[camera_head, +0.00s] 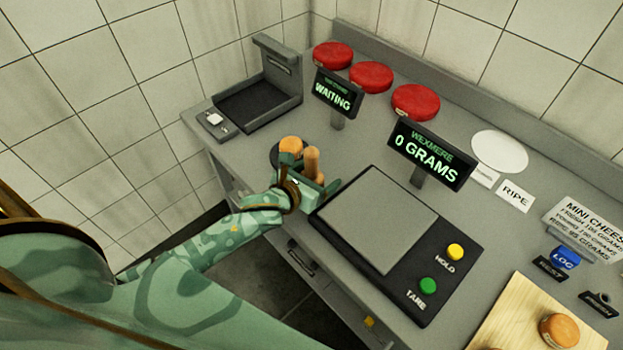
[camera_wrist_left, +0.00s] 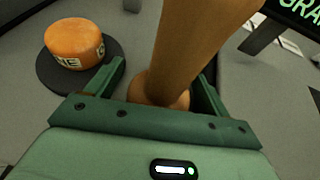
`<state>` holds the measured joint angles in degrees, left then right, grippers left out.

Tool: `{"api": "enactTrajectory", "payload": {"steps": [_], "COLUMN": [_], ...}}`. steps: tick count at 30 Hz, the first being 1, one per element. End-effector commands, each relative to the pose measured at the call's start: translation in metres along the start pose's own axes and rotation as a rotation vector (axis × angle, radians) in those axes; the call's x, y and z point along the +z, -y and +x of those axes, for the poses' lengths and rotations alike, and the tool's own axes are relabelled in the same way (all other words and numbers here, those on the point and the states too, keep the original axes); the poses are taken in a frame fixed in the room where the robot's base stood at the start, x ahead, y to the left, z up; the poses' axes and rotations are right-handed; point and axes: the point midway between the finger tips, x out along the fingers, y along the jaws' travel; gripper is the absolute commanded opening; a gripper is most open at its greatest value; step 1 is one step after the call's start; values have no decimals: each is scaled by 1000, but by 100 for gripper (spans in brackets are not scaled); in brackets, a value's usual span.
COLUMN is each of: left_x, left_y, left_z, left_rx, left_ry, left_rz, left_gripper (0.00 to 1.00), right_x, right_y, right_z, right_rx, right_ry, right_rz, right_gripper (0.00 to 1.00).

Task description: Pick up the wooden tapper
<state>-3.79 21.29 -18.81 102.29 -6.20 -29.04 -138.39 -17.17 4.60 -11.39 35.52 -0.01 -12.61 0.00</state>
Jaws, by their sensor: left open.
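The wooden tapper (camera_head: 312,160) stands upright on the grey counter, left of the scale. In the left wrist view its brown shaft (camera_wrist_left: 190,45) rises between my fingers and widens to a rounded foot. My left gripper (camera_head: 311,174) is open around the tapper's lower part, one finger on each side. It also shows in the left wrist view (camera_wrist_left: 161,72). I cannot tell whether either finger touches the wood. My right gripper is out of view.
An orange cheese wheel (camera_wrist_left: 73,42) sits on a black disc (camera_wrist_left: 112,52) close beside my left finger. The scale (camera_head: 378,225) and its display (camera_head: 431,154) stand to the right. Red cheese wheels (camera_head: 371,77) line the back. A wooden board (camera_head: 502,316) lies front right.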

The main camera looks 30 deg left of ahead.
Motion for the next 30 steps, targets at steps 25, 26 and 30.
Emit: {"api": "enactTrajectory", "payload": {"steps": [25, 26, 30], "left_x": [29, 35, 54], "left_y": [-1, -1, 11], "left_z": [-12, -14, -49], "left_rx": [0, 0, -2], "left_ry": [6, 7, 4], "left_rz": [5, 4, 4], "left_gripper": [27, 27, 27], "right_x": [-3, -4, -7], "right_y": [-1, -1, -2], "right_z": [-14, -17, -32], "right_rx": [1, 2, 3], "right_ry": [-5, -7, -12], "right_rz": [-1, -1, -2], "right_gripper": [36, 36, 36]}}
